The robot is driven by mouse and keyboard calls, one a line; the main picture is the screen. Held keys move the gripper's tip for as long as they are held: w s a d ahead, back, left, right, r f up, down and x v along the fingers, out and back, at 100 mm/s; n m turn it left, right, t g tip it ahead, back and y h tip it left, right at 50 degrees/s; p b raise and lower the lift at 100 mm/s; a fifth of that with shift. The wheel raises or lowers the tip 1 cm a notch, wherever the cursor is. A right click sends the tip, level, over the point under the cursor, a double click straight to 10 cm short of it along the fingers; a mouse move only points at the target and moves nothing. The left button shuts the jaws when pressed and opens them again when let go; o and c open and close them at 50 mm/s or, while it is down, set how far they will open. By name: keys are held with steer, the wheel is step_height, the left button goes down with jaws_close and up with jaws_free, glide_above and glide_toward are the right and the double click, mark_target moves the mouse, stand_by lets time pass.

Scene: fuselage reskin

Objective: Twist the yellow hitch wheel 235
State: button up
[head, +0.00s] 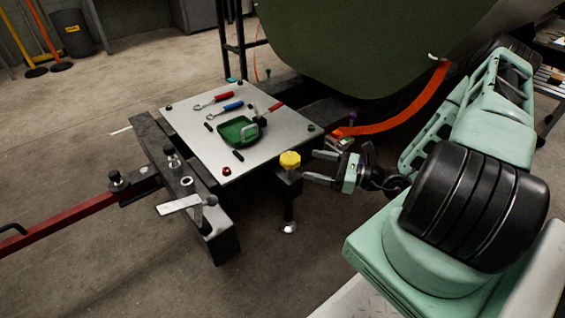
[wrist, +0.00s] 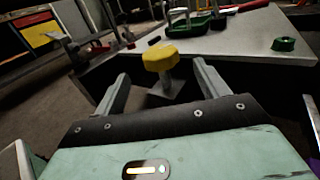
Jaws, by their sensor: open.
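The yellow hitch wheel (head: 290,160) is a small lobed knob on top of a dark post at the front right corner of the metal plate. In the wrist view the yellow hitch wheel (wrist: 160,57) lies ahead, between and beyond the fingertips. My gripper (head: 314,168) is to the right of the wheel in the head view, with its two fingers pointing left toward it. In the wrist view my gripper (wrist: 160,70) is open and empty, with a finger on each side. I see no contact with the wheel.
The metal plate (head: 195,130) carries a green tray (head: 235,136), a blue-handled tool (head: 225,109) and a red-handled tool (head: 215,100). An orange strap (head: 405,116) hangs behind my gripper. A red bar (head: 70,222) runs left from the hitch. The floor in front is clear.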

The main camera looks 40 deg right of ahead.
mark_target(282, 155)
steer(key=b+x, duration=0.3)
steer(key=x, duration=0.6)
steer(key=shift+a+f+b, duration=0.1)
steer(key=shift+b, duration=0.3)
steer(key=shift+w+a, duration=0.3)
steer(key=shift+w, duration=0.2)
steer(key=c, duration=1)
